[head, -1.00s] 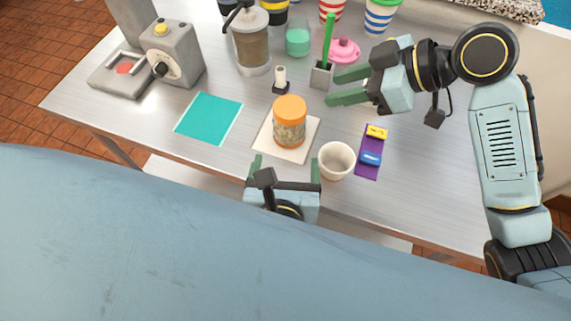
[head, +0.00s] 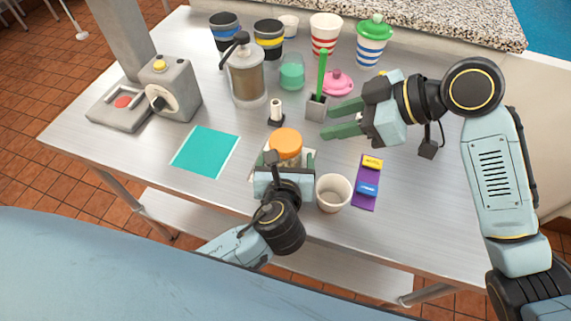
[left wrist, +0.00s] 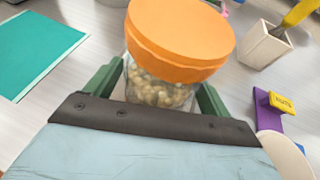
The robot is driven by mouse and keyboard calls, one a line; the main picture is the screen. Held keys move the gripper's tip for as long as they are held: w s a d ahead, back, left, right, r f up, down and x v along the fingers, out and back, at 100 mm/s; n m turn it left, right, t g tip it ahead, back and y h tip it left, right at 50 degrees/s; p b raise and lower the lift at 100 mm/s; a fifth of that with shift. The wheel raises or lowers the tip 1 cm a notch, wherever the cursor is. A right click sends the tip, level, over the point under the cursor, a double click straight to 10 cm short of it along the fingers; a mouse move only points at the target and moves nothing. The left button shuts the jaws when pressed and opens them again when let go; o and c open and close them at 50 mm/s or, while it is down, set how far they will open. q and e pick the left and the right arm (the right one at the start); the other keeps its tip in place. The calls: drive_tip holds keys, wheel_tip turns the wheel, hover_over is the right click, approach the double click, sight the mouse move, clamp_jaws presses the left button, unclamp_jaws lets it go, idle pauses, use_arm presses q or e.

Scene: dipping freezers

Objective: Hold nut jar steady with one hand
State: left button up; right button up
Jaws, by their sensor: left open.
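The nut jar (head: 285,142) has an orange lid and stands upright on a pale square mat (head: 311,158). In the left wrist view the jar (left wrist: 160,92) shows clear walls with pale nuts inside. My left gripper (head: 285,160) is at the jar's near side, and its green fingers (left wrist: 158,92) lie open on either side of the jar body. I cannot tell whether they touch it. In the head view my left gripper hides the lower jar. My right gripper (head: 340,122) is open and empty, to the right of the jar, near a grey holder with a green stick.
A white cup (head: 332,193) stands close to the right of my left gripper. A purple strip (head: 366,182) with yellow and blue pieces lies beyond it. A teal sheet (head: 205,151) lies left.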

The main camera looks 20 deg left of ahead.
use_arm(q)
drive_tip(key=c, duration=1.1)
drive_tip(key=shift+o, duration=0.2)
use_arm(e)
drive_tip(key=o, duration=0.8)
